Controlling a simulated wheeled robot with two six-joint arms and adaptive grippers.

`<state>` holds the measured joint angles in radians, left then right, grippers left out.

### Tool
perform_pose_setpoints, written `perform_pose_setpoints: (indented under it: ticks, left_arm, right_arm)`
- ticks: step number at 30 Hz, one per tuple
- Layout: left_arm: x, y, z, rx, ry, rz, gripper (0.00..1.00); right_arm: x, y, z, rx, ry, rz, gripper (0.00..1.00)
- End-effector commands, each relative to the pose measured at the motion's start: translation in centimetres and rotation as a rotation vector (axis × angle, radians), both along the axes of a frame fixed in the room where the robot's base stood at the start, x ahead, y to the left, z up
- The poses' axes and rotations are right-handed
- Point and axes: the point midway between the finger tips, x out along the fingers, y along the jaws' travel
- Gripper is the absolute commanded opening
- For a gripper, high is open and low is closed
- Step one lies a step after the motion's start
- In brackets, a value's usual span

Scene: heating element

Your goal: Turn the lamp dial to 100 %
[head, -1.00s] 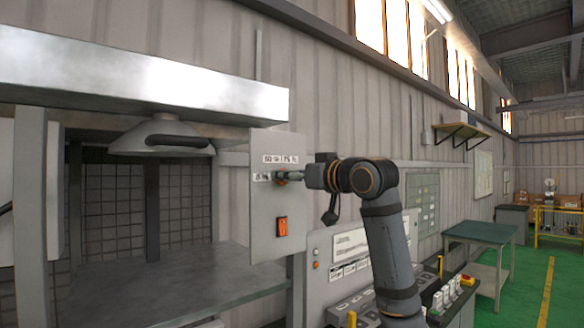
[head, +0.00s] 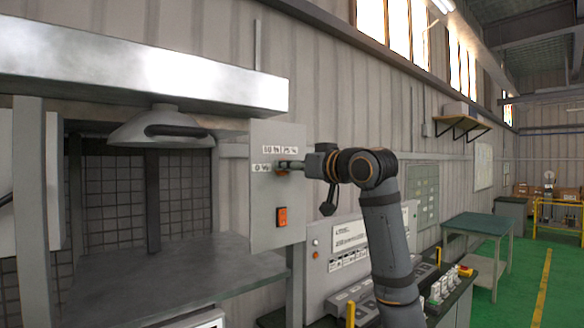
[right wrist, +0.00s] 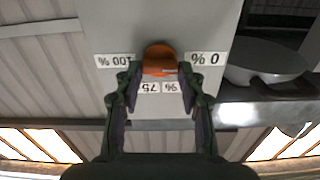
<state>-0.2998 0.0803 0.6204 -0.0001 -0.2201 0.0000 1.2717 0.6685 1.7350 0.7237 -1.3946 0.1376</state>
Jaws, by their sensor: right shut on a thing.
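The lamp dial (right wrist: 160,60) is an orange knob on a grey panel (head: 263,222). In the right wrist view, which shows the panel upside down, labels for 0 %, 75 % and 100 % surround it. My right gripper (head: 290,166) is at the dial, with its fingers (right wrist: 160,85) shut on its two sides. The fingers hide most of the dial in the head view. The dial's exact pointing direction is hard to tell. The lamp (head: 160,130) hangs left of the panel under a metal hood. My left gripper is not in view.
An orange-red switch (head: 282,216) sits on the panel below the dial. A metal shelf (head: 170,275) lies under the lamp. A control console (head: 350,250) stands below and right of the panel. A green table (head: 480,225) stands farther right, with open floor around it.

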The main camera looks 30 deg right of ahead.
Motion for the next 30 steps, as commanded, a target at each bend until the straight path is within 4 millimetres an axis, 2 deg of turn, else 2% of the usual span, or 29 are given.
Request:
perform_pose_setpoints:
  ticks: [8, 30]
  left_arm:
    - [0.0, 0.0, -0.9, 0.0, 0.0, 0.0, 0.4]
    - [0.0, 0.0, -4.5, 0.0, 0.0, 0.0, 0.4]
  right_arm:
    - [0.0, -0.1, -0.1, 0.185, 0.012, 0.001, 0.08]
    - [0.0, -0.4, -0.4, 0.885, 0.067, 0.001, 0.08]
